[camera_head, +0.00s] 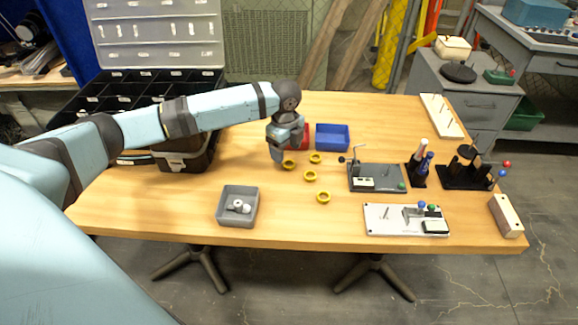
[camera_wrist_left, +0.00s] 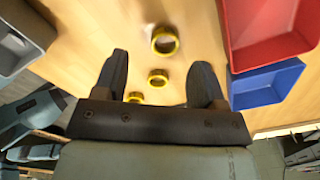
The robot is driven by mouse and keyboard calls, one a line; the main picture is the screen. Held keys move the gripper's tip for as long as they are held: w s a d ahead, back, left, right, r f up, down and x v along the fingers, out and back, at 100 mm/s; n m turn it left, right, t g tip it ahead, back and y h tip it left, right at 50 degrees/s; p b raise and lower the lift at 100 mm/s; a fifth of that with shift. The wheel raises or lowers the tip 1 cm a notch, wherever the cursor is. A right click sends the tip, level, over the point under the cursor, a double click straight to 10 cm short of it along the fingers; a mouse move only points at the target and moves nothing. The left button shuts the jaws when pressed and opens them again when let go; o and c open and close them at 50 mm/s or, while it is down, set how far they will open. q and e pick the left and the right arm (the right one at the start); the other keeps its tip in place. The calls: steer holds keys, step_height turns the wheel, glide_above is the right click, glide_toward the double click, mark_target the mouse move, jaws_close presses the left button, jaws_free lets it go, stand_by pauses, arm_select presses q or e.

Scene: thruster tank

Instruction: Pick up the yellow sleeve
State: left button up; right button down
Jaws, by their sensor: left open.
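Several yellow sleeves, short and ring-shaped, lie apart on the wooden table. In the head view one sleeve (camera_head: 289,165) is by my left gripper (camera_head: 282,156), and others are a back sleeve (camera_head: 315,158), a middle sleeve (camera_head: 310,176) and a front sleeve (camera_head: 323,197). In the left wrist view my left gripper (camera_wrist_left: 159,68) is open and empty, its fingers apart. One sleeve (camera_wrist_left: 158,77) shows between the fingers, another sleeve (camera_wrist_left: 164,41) lies ahead of them, and a third sleeve (camera_wrist_left: 135,97) is partly hidden by the gripper body. My right gripper is out of view.
A red bin (camera_head: 301,137), partly hidden by my left gripper, and a blue bin (camera_head: 333,137) stand behind the sleeves. A dark fixture (camera_head: 388,171) and a white fixture board (camera_head: 380,221) are on the right.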

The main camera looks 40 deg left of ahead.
mark_target(289, 167)
arm_select(q)
steer(key=f, duration=0.3)
steer(key=f+b, duration=0.1)
steer(key=f, duration=0.1)
steer(key=shift+w+d, duration=0.25)
steer(key=shift+w, duration=0.1)
steer(key=c, duration=1)
